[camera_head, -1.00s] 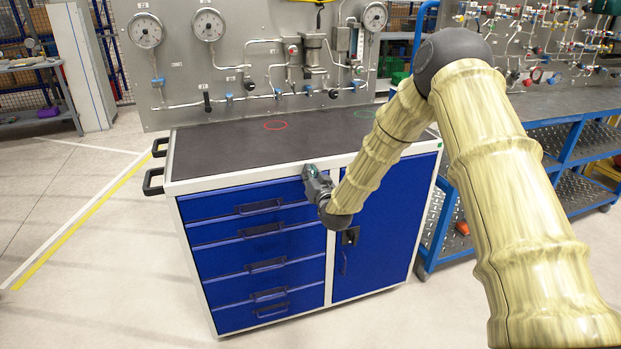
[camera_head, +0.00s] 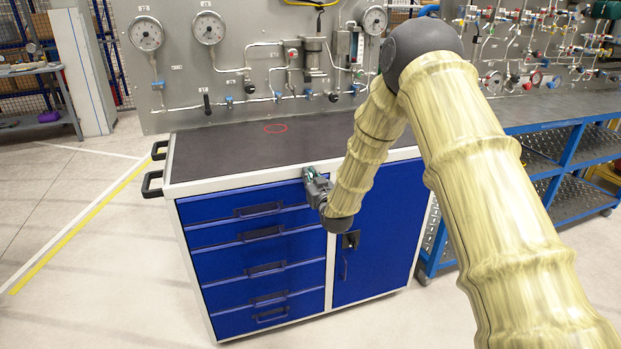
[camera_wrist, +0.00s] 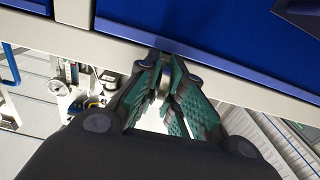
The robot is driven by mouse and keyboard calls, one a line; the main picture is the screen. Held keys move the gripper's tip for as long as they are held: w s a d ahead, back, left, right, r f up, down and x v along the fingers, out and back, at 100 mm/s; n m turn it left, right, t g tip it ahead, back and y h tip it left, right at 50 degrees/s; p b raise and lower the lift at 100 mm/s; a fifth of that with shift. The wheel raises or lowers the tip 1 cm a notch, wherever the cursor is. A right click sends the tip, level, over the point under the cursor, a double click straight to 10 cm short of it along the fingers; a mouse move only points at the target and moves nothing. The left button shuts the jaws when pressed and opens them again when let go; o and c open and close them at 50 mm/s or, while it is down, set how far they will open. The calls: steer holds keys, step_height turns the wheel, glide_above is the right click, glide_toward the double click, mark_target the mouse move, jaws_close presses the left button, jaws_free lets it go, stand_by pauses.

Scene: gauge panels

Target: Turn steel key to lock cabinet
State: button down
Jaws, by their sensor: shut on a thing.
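The cabinet (camera_head: 390,225) has a blue door on the right and several blue drawers (camera_head: 258,235) on the left, in a white frame. My gripper (camera_head: 312,182) is at the cabinet's front, near the top of the upright between drawers and door. In the wrist view its green-padded fingers (camera_wrist: 163,88) are shut on a small metal piece, the steel key (camera_wrist: 161,74), close to the cabinet front. The fingers cover most of the key, and my wrist hides it in the head view. How far it is turned I cannot tell.
A dark worktop (camera_head: 220,145) with a red ring mark lies above the drawers. A gauge panel (camera_head: 180,75) stands behind it. A black door handle (camera_head: 346,262) is below my wrist. A blue workbench (camera_head: 560,165) stands at the right. The floor at left is clear.

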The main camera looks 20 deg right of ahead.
steer(key=shift+f, duration=0.15)
steer(key=c, duration=1.6)
jaws_free()
steer(key=shift+o, duration=0.3)
steer(key=s, duration=1.2)
steer(key=shift+d, duration=0.2)
